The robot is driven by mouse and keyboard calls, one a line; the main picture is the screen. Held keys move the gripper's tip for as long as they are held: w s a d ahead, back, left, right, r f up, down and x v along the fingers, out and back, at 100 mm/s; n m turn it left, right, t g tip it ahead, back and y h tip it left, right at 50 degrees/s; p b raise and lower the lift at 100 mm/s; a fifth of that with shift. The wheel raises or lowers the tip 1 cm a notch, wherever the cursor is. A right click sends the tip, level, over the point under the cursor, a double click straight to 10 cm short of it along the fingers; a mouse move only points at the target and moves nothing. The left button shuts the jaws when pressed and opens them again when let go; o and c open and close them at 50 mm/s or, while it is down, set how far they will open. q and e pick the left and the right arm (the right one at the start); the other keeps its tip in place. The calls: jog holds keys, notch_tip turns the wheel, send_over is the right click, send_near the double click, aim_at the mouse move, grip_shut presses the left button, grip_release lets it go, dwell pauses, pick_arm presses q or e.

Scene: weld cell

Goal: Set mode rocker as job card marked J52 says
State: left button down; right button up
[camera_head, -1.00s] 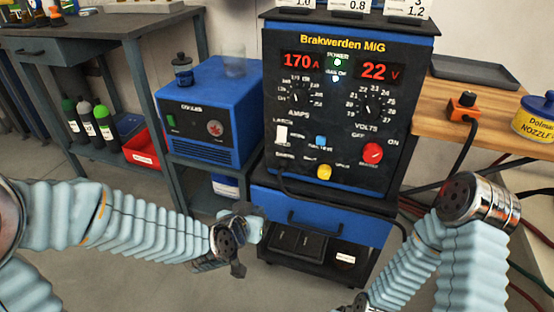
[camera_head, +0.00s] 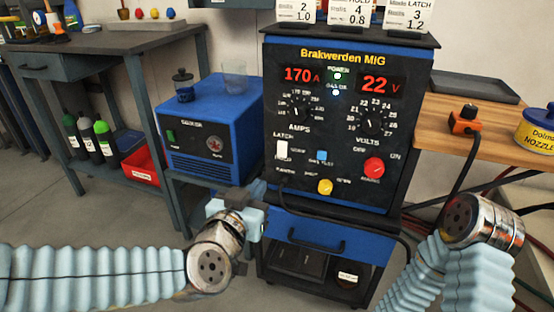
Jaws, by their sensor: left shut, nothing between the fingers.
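The welder (camera_head: 345,225) has a dark front panel reading 170 A and 22 V. Its white mode rocker (camera_head: 282,150) is at the panel's left, with LATCH above it and a blurred label, apparently HOLD, below. I cannot tell which end is pressed. Job cards stand on top: a left card (camera_head: 297,12), a middle card (camera_head: 353,14) reading HOLD, 4, 0.8, and a right card (camera_head: 408,15) reading LATCH, 3, 1.2. Their tops are cut off, so no J52 mark shows. My left gripper (camera_head: 250,212) is shut and empty, below and left of the rocker. My right gripper is out of view.
Near the rocker are a blue button (camera_head: 321,156), a yellow knob (camera_head: 325,187), a red knob (camera_head: 374,166) and the amps dial (camera_head: 298,109). A blue cooler unit (camera_head: 205,128) stands left of the welder. A wooden bench (camera_head: 440,115) is at the right. A cable hangs before the welder's drawer.

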aim_at(281, 157)
pick_arm(q)
jog(key=shift+b+x, duration=0.85)
jog(key=shift+x, duration=5.35)
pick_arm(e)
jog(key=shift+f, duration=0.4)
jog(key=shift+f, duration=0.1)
